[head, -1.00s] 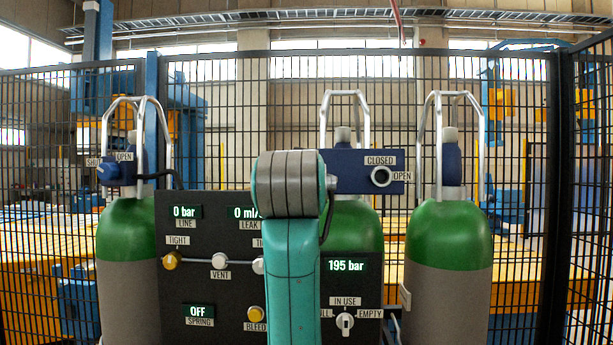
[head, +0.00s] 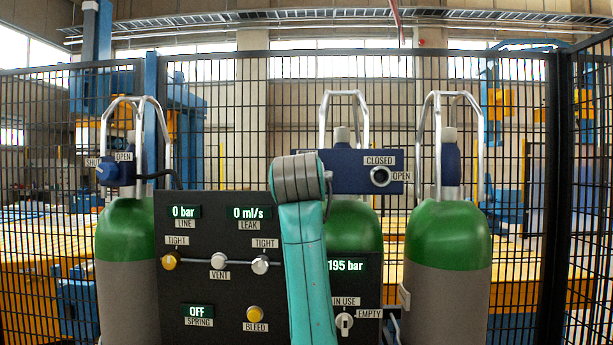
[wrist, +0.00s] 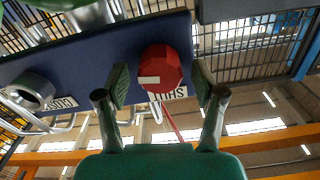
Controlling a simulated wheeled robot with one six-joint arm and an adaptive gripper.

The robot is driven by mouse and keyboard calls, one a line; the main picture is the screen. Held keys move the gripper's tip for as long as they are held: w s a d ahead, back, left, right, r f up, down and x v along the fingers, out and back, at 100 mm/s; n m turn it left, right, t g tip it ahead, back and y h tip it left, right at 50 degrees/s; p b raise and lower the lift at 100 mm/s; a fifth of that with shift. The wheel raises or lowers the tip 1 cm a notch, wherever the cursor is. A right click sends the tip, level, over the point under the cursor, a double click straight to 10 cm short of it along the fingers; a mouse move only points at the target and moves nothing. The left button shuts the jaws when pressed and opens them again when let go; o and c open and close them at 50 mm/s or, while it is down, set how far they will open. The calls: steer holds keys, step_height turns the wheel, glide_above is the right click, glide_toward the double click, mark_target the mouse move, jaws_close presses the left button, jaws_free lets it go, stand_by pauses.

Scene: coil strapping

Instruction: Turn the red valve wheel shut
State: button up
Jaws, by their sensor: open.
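The red valve wheel (wrist: 158,66) shows in the wrist view, on the face of a dark blue block (wrist: 85,58), with a white mark on its front. A label reading SHUT, upside down there, sits beside it. My gripper (wrist: 162,88) is open, its fingers spread to the left and right of the wheel. The wheel lies between and just beyond the fingertips; I cannot tell whether a finger touches it. In the head view the blue block (head: 345,160) shows behind my arm, and neither the wheel nor my gripper can be seen.
A black panel (head: 215,285) with displays and knobs stands in front of green-topped cylinders (head: 448,235). A round port (head: 381,177) sits at the block's right, below a CLOSED label. In the wrist view a grey fitting (wrist: 30,92) projects left of the wheel. Mesh fencing surrounds the cylinders.

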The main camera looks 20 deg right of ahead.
steer(key=c, duration=1.1)
steer(key=shift+c, duration=0.2)
steer(key=n, duration=0.4)
steer(key=shift+a+n, duration=0.1)
steer(key=shift+n, duration=0.2)
steer(key=n, duration=1)
steer(key=shift+a+f+n, duration=0.15)
steer(key=shift+f+n, duration=0.05)
steer(key=shift+n, duration=2.5)
steer(key=shift+f, duration=0.1)
